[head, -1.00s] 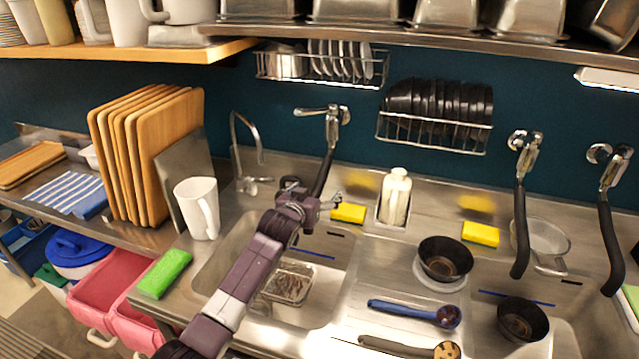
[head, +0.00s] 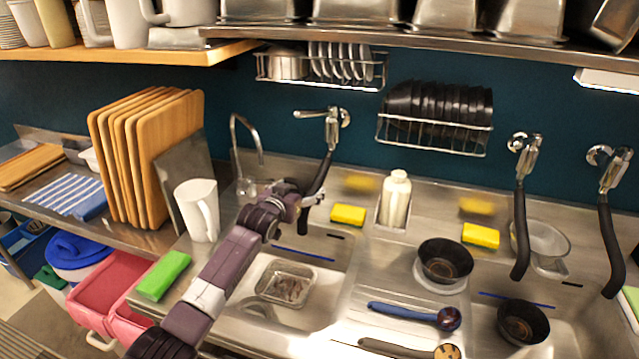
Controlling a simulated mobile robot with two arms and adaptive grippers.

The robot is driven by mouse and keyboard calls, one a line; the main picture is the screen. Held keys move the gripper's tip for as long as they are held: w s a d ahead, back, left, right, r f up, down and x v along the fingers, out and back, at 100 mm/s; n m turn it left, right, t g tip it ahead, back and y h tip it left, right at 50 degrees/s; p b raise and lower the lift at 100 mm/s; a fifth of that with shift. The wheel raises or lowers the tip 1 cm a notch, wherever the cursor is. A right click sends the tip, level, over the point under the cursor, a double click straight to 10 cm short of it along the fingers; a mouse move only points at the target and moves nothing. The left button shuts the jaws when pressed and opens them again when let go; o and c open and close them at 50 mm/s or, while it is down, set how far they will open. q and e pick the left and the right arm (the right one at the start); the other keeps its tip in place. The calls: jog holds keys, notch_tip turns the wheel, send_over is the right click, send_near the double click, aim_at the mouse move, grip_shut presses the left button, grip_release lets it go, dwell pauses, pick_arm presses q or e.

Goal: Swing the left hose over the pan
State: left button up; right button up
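The left hose (head: 321,174) is black and hangs from a chrome wall tap above the left sink. My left gripper (head: 309,201) is at the hose's lower part and overlaps it in the picture. The fingers are small and partly hidden, so I cannot tell whether they are shut on the hose. The pan (head: 288,284), a small metal tray with brownish contents, lies in the left sink, below and a little left of the hose's lower end. My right gripper is not in view.
A chrome faucet (head: 246,150) stands just left of the hose. A yellow sponge (head: 348,215) and a white soap bottle (head: 395,199) are to the right. A white pitcher (head: 198,209) and a green sponge (head: 163,275) are left of the sink. Two more hoses hang farther right.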

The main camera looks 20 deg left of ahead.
pick_arm(q)
jog(key=shift+w+a, duration=0.25)
jog(key=shift+a, duration=0.85)
jog(key=a+p+v, duration=0.1)
jog(key=p+v, duration=0.7)
jog(key=p, duration=0.1)
jog(key=shift+s+a+r, duration=0.2)
jog(key=shift+s+a, duration=0.05)
jog(key=shift+a, duration=0.05)
